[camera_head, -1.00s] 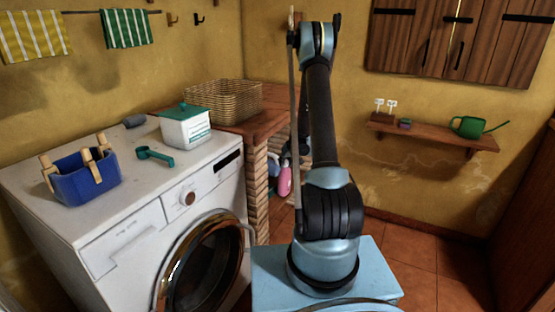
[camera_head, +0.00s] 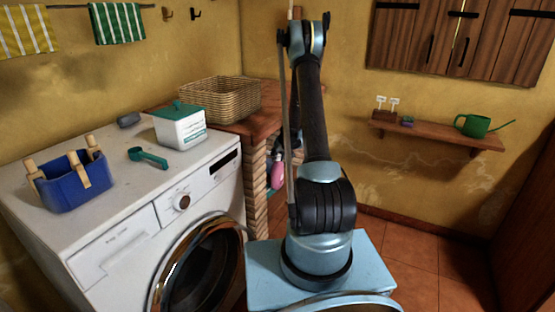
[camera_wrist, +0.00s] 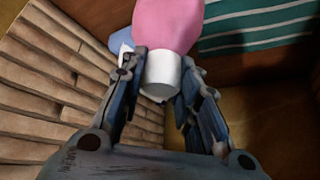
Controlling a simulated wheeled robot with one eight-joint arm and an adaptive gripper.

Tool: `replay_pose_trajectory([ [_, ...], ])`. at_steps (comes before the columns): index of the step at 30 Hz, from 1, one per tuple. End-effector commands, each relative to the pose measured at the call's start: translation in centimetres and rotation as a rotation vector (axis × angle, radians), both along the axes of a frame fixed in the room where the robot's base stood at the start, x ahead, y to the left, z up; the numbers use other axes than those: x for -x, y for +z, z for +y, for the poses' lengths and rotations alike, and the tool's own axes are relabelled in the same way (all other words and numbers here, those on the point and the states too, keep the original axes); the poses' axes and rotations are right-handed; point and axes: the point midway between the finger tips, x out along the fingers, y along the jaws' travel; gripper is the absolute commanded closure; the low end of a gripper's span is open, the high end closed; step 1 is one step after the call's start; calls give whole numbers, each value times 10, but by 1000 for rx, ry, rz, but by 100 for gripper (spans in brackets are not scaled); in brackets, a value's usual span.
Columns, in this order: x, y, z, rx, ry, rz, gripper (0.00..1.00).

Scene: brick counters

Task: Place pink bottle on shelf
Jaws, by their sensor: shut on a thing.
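The pink bottle (camera_wrist: 168,22) with a white cap is between the fingers of my gripper (camera_wrist: 162,72) in the wrist view. The fingers are shut on it around the cap end. In the head view a small part of the pink bottle (camera_head: 277,175) shows beside the brick post, partly behind my arm; my gripper is mostly hidden there. A wooden wall shelf (camera_head: 452,137) is on the right wall, apart from the bottle.
A washing machine (camera_head: 135,235) stands at left with a blue basket (camera_head: 72,185), a white box (camera_head: 180,131) and a green scoop (camera_head: 148,158). A wicker basket (camera_head: 220,100) sits on the brick counter. The shelf's middle has free room. A wooden cabinet (camera_head: 455,38) hangs above.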

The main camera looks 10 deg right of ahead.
Motion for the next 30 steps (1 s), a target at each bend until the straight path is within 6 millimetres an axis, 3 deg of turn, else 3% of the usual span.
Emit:
replay_pose_trajectory([
  [30, -3, -30, -10, 5, -7, 10, 100],
])
